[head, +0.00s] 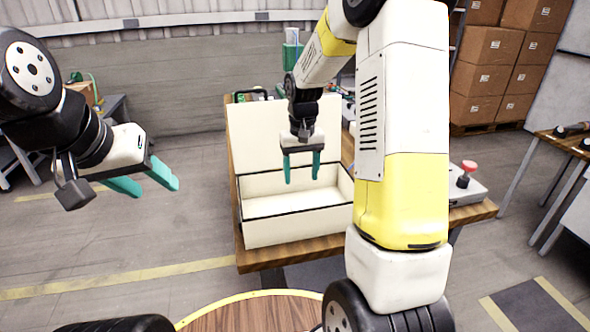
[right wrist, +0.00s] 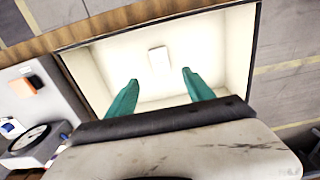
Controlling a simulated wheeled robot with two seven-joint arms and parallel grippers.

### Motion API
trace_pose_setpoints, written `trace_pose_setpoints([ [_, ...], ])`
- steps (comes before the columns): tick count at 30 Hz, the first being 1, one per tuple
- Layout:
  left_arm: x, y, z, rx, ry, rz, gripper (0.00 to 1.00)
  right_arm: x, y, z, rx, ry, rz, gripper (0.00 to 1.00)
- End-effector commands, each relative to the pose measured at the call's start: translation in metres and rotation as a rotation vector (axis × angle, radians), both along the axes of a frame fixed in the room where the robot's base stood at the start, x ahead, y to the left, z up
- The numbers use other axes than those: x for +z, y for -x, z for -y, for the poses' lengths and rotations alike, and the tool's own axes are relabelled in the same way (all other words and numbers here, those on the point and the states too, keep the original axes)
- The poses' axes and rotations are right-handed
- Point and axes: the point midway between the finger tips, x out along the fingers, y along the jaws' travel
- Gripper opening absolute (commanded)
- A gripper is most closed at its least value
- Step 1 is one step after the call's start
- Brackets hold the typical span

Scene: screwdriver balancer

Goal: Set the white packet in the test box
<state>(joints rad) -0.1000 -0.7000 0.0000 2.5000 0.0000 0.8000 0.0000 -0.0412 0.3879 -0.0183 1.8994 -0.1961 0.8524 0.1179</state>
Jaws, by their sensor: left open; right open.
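The test box (head: 290,228) is an open cream case with dark edges and a raised lid (head: 258,135), standing on the wooden table. The white packet (right wrist: 158,58) lies on the box floor in the right wrist view. In the head view I cannot make it out. My right gripper (head: 302,172) is open and empty over the box. In the right wrist view its teal fingers (right wrist: 160,78) are apart, with the packet beyond the tips and touching neither. My left gripper (head: 158,188) is open and empty, left of the table over the floor.
The wooden table (head: 300,250) ends just in front of the box. A grey unit with a red button (head: 468,170) is at its right. Cardboard boxes (head: 490,80) are stacked at the back right.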

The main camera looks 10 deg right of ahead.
Motion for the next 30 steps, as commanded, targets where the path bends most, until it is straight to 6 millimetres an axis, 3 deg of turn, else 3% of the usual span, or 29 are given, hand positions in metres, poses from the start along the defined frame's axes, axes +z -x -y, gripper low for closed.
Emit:
trace_pose_setpoints([
  [5,0.0,0.0,0.0,0.0,0.0,0.0,0.5,0.063,0.034,-0.003,-0.003,-0.036,0.107,0.61],
  [9,0.0,0.0,0.0,0.0,0.0,0.0,0.5,0.113,0.08,-0.007,0.0,-0.073,0.213,0.61],
  [15,0.0,0.0,0.0,0.0,0.0,0.0,0.5,0.157,0.152,-0.014,0.008,-0.128,0.365,0.61],
  [22,0.0,0.0,0.0,0.0,0.0,0.0,0.5,0.171,0.211,-0.02,0.017,-0.174,0.493,0.61],
  [30,0.0,0.0,0.0,0.0,0.0,0.0,0.5,0.172,0.228,-0.023,0.021,-0.187,0.53,0.61],
])
